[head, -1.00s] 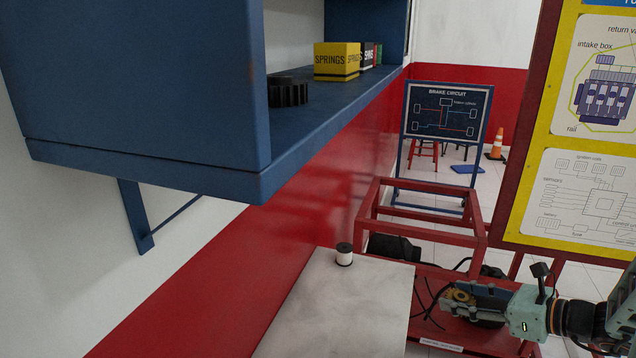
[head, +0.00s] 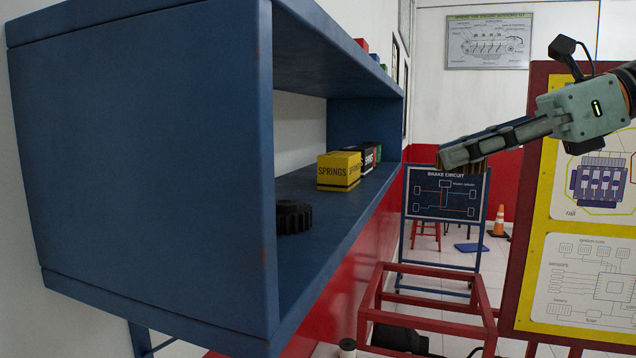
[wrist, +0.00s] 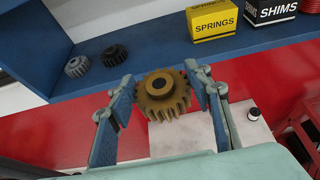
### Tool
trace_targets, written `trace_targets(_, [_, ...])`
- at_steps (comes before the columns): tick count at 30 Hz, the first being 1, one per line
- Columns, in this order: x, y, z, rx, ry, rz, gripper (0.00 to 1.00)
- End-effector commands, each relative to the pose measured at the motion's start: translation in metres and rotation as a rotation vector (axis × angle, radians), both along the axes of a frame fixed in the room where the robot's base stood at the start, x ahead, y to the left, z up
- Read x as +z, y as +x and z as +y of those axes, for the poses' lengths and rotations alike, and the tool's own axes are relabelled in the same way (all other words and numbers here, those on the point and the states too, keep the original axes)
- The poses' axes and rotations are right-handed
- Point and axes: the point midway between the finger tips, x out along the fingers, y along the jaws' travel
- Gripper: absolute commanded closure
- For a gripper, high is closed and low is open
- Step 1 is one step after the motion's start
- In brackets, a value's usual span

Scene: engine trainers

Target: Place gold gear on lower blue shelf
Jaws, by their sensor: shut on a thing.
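My gripper (head: 462,152) is raised at the right in the head view, in front of the shelf opening and apart from it. It is shut on the gold gear (wrist: 163,92), which shows between the two fingers in the wrist view. In the head view the gear (head: 455,156) is a small brown shape at the fingertips. The lower blue shelf (head: 322,205) is at the left in the head view. Its front edge also shows behind the gear in the wrist view (wrist: 155,48).
On the lower shelf stand a black gear (head: 293,217), a grey gear (wrist: 77,67), a yellow SPRINGS box (head: 339,171) and a black SHIMS box (wrist: 270,16). Bare shelf lies between the gears and boxes. A blue side panel (head: 140,170) closes the near end. A yellow poster board (head: 540,250) stands right.

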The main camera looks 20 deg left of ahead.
Motion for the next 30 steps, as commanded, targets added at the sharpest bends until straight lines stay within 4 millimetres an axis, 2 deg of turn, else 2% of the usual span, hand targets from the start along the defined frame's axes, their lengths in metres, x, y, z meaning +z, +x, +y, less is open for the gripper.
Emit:
trace_targets(1, [0.007, -0.006, 0.003, 0.003, 0.001, -0.004, 0.92])
trace_targets(5, [0.012, -0.013, 0.016, 0.009, 0.002, -0.002, 0.92])
trace_targets(24, [0.014, -0.001, 0.175, 0.01, 0.004, -0.001, 0.92])
trace_targets(28, [0.014, 0.002, 0.203, 0.009, 0.003, -0.002, 0.92])
trace_targets(30, [0.002, 0.003, 0.2, 0.002, 0.002, 0.002, 0.92])
